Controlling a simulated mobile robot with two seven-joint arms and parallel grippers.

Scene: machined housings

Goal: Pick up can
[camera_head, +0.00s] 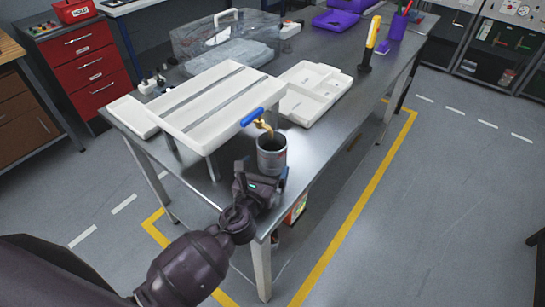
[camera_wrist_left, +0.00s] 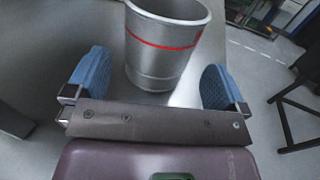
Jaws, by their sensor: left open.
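A grey metal can (camera_head: 272,158) with an open top and a red band stands upright near the front edge of the metal table. It fills the upper middle of the left wrist view (camera_wrist_left: 164,60). My left gripper (camera_head: 262,178) is just in front of the can. In the left wrist view my left gripper (camera_wrist_left: 155,85) is open, with one blue finger pad on each side of the can's lower part. A gap shows between the can and each pad. My right gripper is not in view.
A white tray (camera_head: 212,103) stands just behind and left of the can, beside a blue-handled tap (camera_head: 257,120). A white compartment tray (camera_head: 318,85) lies behind it. The metal table (camera_head: 350,105) has bare surface to the can's right.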

